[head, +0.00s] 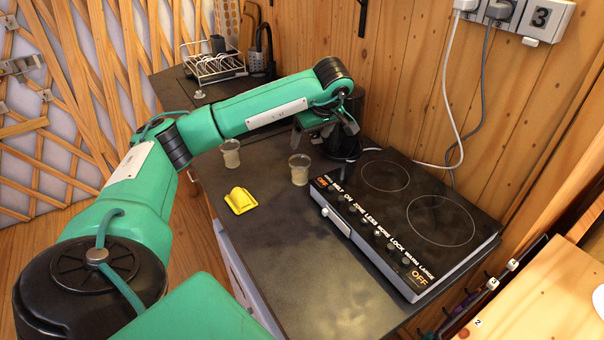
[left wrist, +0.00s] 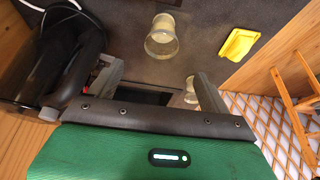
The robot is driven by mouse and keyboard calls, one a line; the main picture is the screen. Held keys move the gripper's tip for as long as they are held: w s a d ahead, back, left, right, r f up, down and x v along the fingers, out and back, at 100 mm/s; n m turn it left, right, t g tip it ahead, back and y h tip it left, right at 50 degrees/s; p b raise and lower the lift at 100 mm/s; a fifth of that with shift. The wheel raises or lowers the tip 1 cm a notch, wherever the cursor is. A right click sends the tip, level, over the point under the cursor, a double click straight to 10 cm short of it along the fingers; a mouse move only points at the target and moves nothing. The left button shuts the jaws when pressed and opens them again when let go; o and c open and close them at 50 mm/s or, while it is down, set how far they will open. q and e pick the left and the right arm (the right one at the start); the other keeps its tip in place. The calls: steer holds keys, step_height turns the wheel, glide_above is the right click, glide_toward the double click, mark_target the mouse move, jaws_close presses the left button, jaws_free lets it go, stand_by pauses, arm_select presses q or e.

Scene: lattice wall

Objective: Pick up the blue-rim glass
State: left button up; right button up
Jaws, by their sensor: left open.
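Two clear glasses stand upright on the dark counter. One glass (head: 299,169) is beside the cooktop's left corner; the other glass (head: 230,153) is further left. I cannot make out a blue rim on either. My left gripper (head: 326,132) is open and empty, above and behind the nearer glass, pointing down. In the left wrist view, the gripper (left wrist: 158,90) shows its two fingers apart; one glass (left wrist: 162,38) is above the gap and another glass (left wrist: 190,90) is partly hidden by a finger. My right gripper is out of view.
A yellow object (head: 240,200) lies in front of the glasses. A black cooktop (head: 405,205) fills the right side. A dark appliance (head: 345,147) stands behind my gripper. A dish rack (head: 212,66) is at the back. The counter's front part is clear.

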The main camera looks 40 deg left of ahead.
arm_select(q)
steer(key=p, duration=0.2)
glide_toward(300, 161)
step_height(300, 161, down, 3)
steer(key=s, duration=0.1)
steer(key=x, duration=0.1)
steer(key=p+x, duration=0.2)
steer(key=x, duration=0.1)
steer(key=shift+s, duration=0.3)
steer(key=shift+w+a+f, duration=0.1)
steer(key=shift+a+f, duration=0.1)
steer(key=shift+f, duration=0.25)
steer(key=c, duration=1.1)
steer(key=shift+c, duration=0.3)
steer(key=shift+r, duration=0.15)
